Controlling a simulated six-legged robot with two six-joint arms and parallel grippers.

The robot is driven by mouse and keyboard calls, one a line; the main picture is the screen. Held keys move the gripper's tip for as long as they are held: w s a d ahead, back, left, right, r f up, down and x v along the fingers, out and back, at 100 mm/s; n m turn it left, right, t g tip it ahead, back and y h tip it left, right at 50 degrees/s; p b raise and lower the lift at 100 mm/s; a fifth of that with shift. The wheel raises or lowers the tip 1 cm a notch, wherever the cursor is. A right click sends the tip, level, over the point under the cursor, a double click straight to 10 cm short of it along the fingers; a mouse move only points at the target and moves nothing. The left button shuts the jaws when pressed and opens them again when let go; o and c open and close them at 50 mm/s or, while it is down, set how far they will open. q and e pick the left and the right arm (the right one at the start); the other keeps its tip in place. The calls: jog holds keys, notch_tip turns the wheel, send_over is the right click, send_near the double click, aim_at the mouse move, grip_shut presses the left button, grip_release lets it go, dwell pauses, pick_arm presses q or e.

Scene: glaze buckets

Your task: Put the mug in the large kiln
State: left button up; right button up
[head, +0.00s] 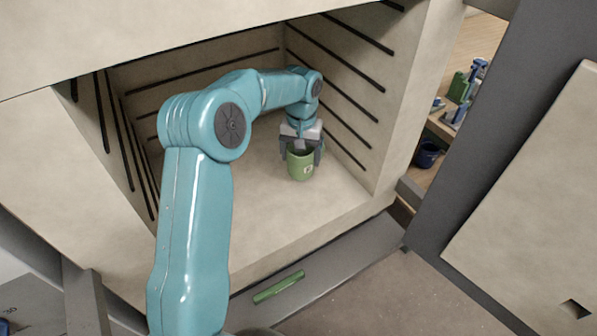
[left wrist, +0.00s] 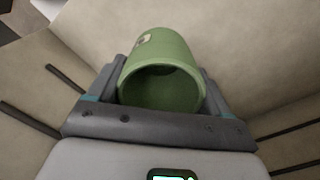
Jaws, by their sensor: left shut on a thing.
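The green mug (head: 301,166) is inside the large kiln (head: 265,222), near its right wall and over the kiln floor. I cannot tell whether its base touches the floor. My left gripper (head: 300,150) reaches down into the kiln and is shut on the mug, with a finger on either side. In the left wrist view the mug (left wrist: 160,66) sits between the fingers, its open mouth facing the camera and a small pale label on its side. My right gripper is not in view.
Dark heating rods (head: 340,95) line the kiln's inner walls. The kiln door (head: 535,200) stands open at the right. Beyond, a shelf holds bottles (head: 470,82) and a blue bucket (head: 428,155).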

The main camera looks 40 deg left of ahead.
pick_arm(q)
notch_tip(320, 180, down, 2)
jog(key=shift+s, duration=0.15)
jog(key=shift+f, duration=2.3)
jog(key=shift+f, duration=0.1)
jog(key=o, duration=1.2)
notch_tip(320, 180, up, 12)
jog(key=shift+r, duration=0.15)
